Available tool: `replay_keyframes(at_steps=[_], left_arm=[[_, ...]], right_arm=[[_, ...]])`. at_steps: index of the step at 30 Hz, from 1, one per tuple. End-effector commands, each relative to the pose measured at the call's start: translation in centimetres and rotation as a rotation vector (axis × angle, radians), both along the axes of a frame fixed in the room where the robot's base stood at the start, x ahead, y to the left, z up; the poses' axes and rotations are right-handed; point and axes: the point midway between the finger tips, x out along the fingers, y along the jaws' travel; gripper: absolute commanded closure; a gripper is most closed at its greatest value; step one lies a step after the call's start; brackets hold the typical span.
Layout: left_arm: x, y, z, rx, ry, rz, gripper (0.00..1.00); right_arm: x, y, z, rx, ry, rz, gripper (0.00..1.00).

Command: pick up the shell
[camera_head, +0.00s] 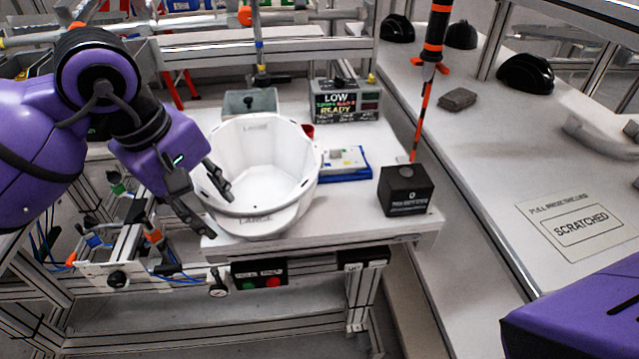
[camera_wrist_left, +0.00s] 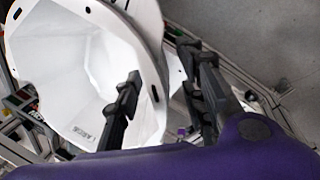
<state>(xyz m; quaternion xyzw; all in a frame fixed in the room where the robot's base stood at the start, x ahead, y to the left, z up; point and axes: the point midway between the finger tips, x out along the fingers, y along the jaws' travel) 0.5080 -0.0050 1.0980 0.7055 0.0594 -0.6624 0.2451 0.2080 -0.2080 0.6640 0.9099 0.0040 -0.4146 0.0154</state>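A white helmet shell (camera_head: 282,160) lies on the workbench with its open side up, and its hollow inside shows. It also shows large in the left wrist view (camera_wrist_left: 75,65). My left gripper (camera_head: 218,214) is open at the shell's left rim, one finger over the inside and the other outside. In the left wrist view the fingers of my left gripper (camera_wrist_left: 162,63) are spread with the rim between them. I cannot tell whether either finger touches the shell. Only a purple part of my right arm shows at the lower right; its gripper is out of view.
A grey bin (camera_head: 250,102), a display box (camera_head: 346,102), a blue-and-white block (camera_head: 345,163) and a black box (camera_head: 405,190) stand around the shell. Dark shells (camera_head: 525,74) lie on the right-hand surface, near a "SCRATCHED" marking (camera_head: 580,226).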

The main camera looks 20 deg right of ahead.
Motion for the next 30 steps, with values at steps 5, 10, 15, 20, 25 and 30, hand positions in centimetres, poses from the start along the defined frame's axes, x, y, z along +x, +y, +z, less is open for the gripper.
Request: replay_keyframes(at_steps=[5, 10, 15, 20, 25, 30], left_arm=[[0.2, -0.7, -2.5, -0.001, 0.002, -0.001, 0.63], [0.4, -1.0, -3.6, -0.001, -0.001, -0.001, 0.63], [0.4, -1.0, -3.7, -0.001, -0.001, -0.001, 0.63], [0.4, -1.0, -3.7, -0.001, 0.0, -0.001, 0.81], [0.4, -1.0, -3.7, -0.001, 0.0, -0.001, 1.0], [0.5, -1.0, -3.6, -0.003, -0.002, -0.001, 1.0]], right_arm=[[0.5, 0.0, 0.8, 0.002, -0.013, -0.001, 0.65], [0.3, 0.0, 0.8, 0.003, -0.008, -0.001, 0.65], [-0.4, -0.1, 0.6, 0.001, 0.002, -0.004, 0.65], [-0.8, -0.1, 0.4, 0.001, 0.01, -0.006, 0.65], [-0.9, -0.1, 0.4, 0.001, 0.011, -0.007, 0.65], [-0.9, -0.1, 0.4, 0.001, 0.011, -0.006, 0.65]])
